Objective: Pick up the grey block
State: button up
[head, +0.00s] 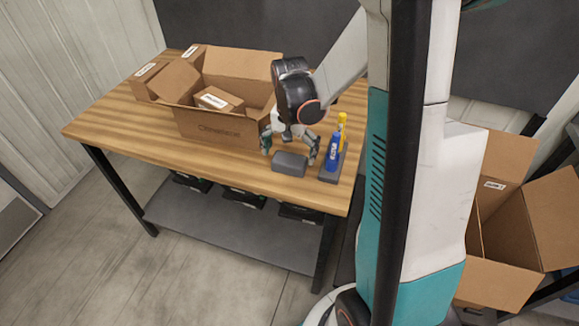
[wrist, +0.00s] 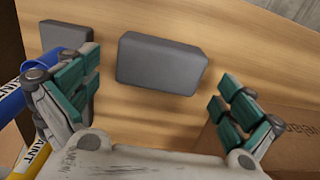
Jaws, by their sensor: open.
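The grey block (head: 290,163) lies on the wooden table near its front edge. In the wrist view the grey block (wrist: 161,60) lies ahead of my gripper, across the gap between the fingers. My gripper (head: 291,148) is over the table just behind the block, pointing down, with its fingers spread. In the wrist view my gripper (wrist: 158,105) is open and empty, one green-padded finger on each side. I cannot tell the exact height of the fingertips above the table.
An open cardboard box (head: 213,129) stands behind left. The wooden table (head: 215,165) is clear to the block's left.

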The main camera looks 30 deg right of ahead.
aim_at(289, 158)
notch_tip(289, 158, down, 3)
jog(key=shift+r+b, duration=0.1)
jog(key=shift+b, duration=0.25)
jog(key=shift+r, duration=0.1)
jog(key=shift+c, duration=0.2)
jog(key=c, duration=0.6)
notch_tip(289, 158, up, 20)
jog(key=p, duration=0.7)
